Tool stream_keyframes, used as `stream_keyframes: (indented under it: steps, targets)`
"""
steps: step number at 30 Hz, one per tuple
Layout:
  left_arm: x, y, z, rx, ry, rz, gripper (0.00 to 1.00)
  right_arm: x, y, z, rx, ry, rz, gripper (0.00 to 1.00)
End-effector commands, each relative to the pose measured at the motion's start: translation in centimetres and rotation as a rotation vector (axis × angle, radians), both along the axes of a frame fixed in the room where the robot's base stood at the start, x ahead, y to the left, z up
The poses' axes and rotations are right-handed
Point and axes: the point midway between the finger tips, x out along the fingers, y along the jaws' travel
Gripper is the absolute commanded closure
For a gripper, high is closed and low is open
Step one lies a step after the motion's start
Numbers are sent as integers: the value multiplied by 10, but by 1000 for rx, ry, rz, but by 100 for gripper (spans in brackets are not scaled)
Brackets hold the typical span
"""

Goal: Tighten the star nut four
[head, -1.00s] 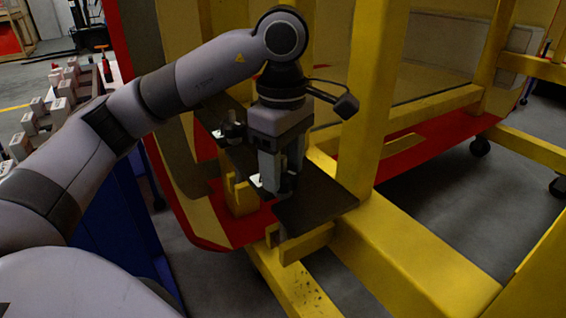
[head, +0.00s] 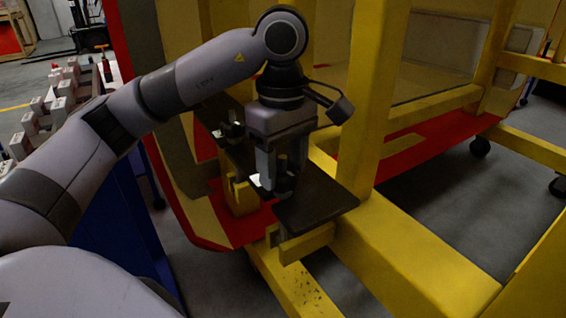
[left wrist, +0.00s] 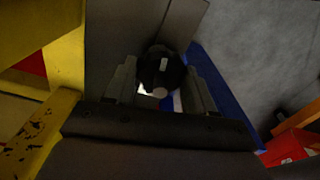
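My left gripper (head: 277,180) points down over a dark plate (head: 318,203) on the yellow frame. A black star nut (head: 283,184) sits low between its fingers, with a thin tan stud (head: 282,163) rising between them. In the left wrist view the black nut (left wrist: 161,70) lies between the two grey fingers of the gripper (left wrist: 162,85). The fingers stand apart on either side of it; any contact is hard to make out. Another dark nut (head: 232,131) stands farther back on the plate strip. My right gripper is not in view.
A thick yellow post (head: 372,100) rises close to the right of the gripper. Yellow beams (head: 415,255) run below and to the right. The red and yellow nosecone shell is behind.

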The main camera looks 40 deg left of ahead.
Motion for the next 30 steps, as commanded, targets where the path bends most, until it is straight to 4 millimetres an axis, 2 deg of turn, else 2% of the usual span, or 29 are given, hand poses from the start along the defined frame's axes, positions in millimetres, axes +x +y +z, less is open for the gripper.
stream_keyframes:
  steps: [1,2,13,25,30]
  targets:
    - [1,1,2,-1,-5,4,30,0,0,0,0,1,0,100]
    - [1,1,2,-1,-5,3,20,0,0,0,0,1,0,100]
    - [0,0,4,0,-2,2,20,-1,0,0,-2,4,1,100]
    - [0,1,55,0,-6,3,20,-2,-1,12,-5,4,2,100]
    - [0,1,69,-1,-4,3,20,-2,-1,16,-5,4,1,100]
